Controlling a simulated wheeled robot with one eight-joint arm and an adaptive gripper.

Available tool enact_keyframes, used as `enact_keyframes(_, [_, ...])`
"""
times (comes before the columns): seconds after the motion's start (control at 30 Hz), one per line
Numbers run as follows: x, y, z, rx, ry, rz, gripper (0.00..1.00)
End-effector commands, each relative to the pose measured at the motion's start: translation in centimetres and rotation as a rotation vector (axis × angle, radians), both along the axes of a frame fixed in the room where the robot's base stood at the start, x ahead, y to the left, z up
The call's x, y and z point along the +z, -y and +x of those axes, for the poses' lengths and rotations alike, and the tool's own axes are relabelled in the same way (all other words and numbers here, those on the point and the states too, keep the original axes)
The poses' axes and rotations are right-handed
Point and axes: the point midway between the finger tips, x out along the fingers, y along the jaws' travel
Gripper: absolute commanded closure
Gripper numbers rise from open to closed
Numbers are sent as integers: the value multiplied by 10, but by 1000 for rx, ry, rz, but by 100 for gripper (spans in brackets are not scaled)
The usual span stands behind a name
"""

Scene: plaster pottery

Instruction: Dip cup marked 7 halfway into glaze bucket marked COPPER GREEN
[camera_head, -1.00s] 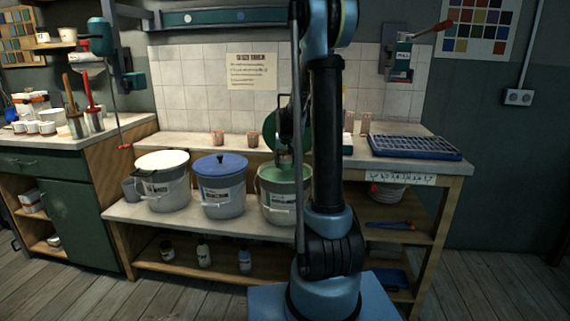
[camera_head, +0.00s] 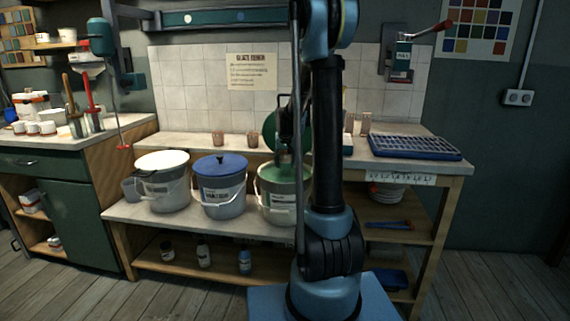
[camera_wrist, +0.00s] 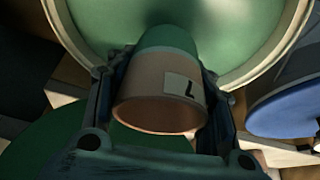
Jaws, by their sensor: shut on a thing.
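My gripper (camera_wrist: 158,82) is shut on a pinkish clay cup (camera_wrist: 150,96), one finger on each side. The cup's open mouth faces the wrist camera. A pale label on its side bears a dark mark like a turned 7. The cup's far end is green, with a clear line between green and bare clay. Beyond it is the green inside of the open glaze bucket (camera_wrist: 232,50), with its pale rim around. In the head view, the gripper (camera_head: 284,140) is above this bucket (camera_head: 277,212), partly behind my arm. The bucket's label is not readable.
A blue-lidded bucket (camera_head: 221,200) and a white-lidded bucket (camera_head: 163,190) stand to the left on the same shelf. A green round lid (camera_head: 268,135) stands behind the gripper. Small cups (camera_head: 217,139) and a blue tray (camera_head: 414,147) are on the upper bench.

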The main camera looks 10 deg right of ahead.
Motion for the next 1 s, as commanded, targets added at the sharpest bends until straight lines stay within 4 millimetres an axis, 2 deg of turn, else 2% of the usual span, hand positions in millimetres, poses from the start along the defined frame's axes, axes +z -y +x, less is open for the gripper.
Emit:
enact_keyframes(0.8, [66, 0, 0, 0, 0, 0, 78])
enact_keyframes(1.0, [76, 0, 0, 0, 0, 0, 78])
